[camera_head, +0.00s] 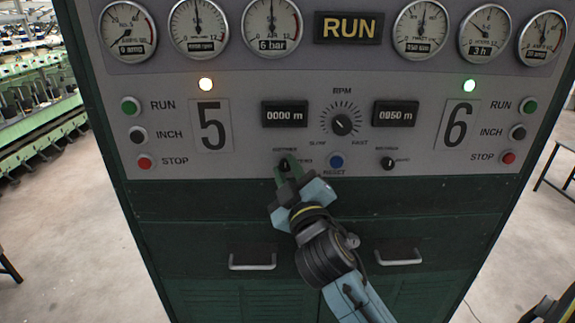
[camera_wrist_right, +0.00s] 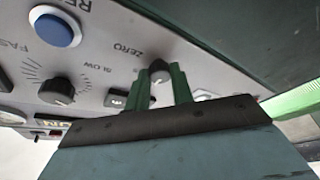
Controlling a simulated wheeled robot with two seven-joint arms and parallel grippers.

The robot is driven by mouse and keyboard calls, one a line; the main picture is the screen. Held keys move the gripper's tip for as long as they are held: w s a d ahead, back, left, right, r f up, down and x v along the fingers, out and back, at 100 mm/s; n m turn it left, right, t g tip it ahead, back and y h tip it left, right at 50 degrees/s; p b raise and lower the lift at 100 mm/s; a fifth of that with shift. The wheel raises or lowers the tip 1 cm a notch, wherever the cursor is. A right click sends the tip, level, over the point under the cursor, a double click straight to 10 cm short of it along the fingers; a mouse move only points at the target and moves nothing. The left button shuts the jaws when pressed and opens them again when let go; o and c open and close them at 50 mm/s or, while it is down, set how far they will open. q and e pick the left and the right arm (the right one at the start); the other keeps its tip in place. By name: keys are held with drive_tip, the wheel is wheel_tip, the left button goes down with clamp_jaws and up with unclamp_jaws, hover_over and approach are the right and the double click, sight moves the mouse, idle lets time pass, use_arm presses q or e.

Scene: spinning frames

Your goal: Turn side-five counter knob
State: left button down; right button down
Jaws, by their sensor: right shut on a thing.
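The side-five counter knob (camera_head: 284,165) is a small dark knob on the grey panel, below the left counter (camera_head: 285,114), which reads 0000 m. My right gripper (camera_head: 289,164) is at this knob and partly covers it in the head view. In the right wrist view the green fingers of the right gripper (camera_wrist_right: 160,80) are on either side of the knob (camera_wrist_right: 159,74), shut on it. The knob's pointer direction is hard to make out. My left gripper is not in view.
The blue RESET button (camera_head: 336,161) is close right of the gripper. The side-six counter knob (camera_head: 388,163) is further right, and the RPM dial (camera_head: 342,124) is above. Drawer handles (camera_head: 252,262) stick out below. Side five's lamp (camera_head: 206,85) glows amber.

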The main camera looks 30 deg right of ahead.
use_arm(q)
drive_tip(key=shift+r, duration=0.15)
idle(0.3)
use_arm(e)
drive_tip(key=c, duration=1.2)
unclamp_jaws()
